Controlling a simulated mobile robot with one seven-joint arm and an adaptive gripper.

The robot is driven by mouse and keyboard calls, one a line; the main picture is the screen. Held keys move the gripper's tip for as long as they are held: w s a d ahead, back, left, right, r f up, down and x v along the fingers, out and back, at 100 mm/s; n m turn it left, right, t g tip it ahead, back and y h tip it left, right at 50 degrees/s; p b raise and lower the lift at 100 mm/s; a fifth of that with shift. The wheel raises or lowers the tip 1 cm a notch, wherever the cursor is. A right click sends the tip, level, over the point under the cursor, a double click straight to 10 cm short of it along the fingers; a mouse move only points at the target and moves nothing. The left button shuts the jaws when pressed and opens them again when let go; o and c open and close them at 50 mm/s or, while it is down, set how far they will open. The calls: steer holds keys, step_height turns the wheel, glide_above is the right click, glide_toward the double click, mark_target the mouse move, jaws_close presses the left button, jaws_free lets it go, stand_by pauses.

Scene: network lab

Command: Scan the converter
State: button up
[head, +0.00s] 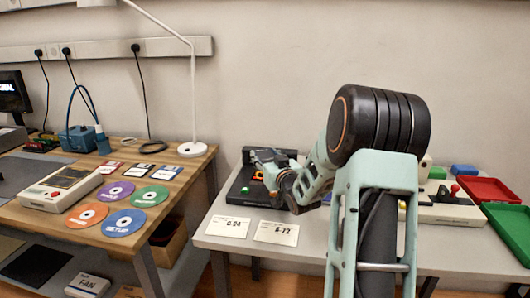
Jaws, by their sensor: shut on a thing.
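My arm reaches over the right table, and my gripper (264,172) points left above a black flat device (235,192) with a raised back. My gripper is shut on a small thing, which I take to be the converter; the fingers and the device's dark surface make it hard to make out. I cannot tell whether the held thing touches the device.
Two white cards (276,233) lie at the right table's front edge. The left wooden table (178,172) holds discs, floppy disks, a beige device (60,188) and a lamp (192,148).

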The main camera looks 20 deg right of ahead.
steer(key=shift+f, duration=0.45)
steer(key=shift+r, duration=0.2)
steer(key=shift+r+p, duration=1.5)
steer(key=shift+r, duration=1.4)
